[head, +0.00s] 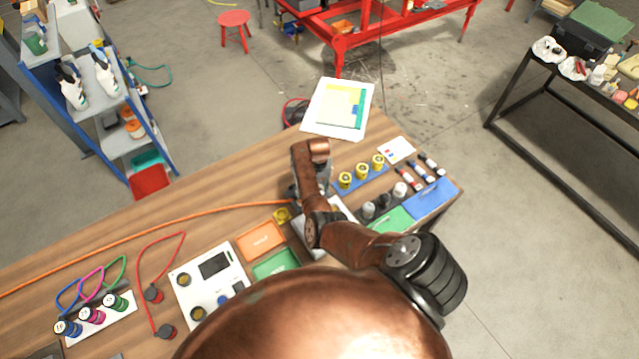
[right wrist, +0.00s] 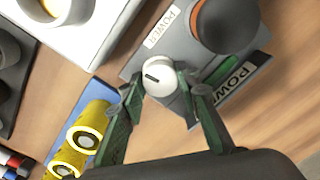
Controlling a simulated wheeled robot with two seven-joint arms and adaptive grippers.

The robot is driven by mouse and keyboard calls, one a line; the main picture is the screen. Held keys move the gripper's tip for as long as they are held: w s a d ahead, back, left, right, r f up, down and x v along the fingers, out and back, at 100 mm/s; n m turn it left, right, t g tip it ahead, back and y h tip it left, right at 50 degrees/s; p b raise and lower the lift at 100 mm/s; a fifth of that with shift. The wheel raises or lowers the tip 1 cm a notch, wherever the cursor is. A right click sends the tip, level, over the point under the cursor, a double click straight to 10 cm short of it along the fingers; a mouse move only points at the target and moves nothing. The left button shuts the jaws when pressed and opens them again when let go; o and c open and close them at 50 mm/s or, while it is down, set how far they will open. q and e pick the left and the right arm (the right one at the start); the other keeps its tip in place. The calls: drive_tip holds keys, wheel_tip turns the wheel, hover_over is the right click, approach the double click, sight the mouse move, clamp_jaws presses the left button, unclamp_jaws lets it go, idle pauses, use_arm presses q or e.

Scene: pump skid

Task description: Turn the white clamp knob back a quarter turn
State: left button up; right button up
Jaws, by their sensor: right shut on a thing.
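The white clamp knob (right wrist: 158,76) shows in the right wrist view, round, with a short dark mark on its face. It sits at the edge of a grey unit (right wrist: 185,48). My right gripper (right wrist: 165,88) is shut on the knob, with one green-grey finger on either side. In the head view my copper right arm reaches over the bench and hides the knob; the gripper itself is mostly hidden there. My left gripper is not in view.
Yellow cylinders stand on a blue strip (head: 375,179) close by. A white panel (head: 208,284) and an orange tray (head: 260,240) lie on the wooden bench (head: 225,180).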

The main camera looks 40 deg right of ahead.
drive_tip(key=n+p, duration=0.1)
drive_tip(key=n, duration=0.1)
drive_tip(key=n+p, duration=0.1)
drive_tip(key=shift+d+r+n, duration=0.2)
drive_tip(key=shift+n, duration=0.2)
drive_tip(key=shift+f+n+p, duration=0.1)
drive_tip(key=shift+n+p, duration=1)
drive_tip(key=shift+n, duration=0.6)
drive_tip(key=shift+w, duration=0.15)
drive_tip(key=o, duration=1.2)
drive_tip(key=shift+a, duration=0.15)
drive_tip(key=shift+c, duration=0.2)
drive_tip(key=shift+f, duration=0.1)
wheel_tip(320, 180, up, 12)
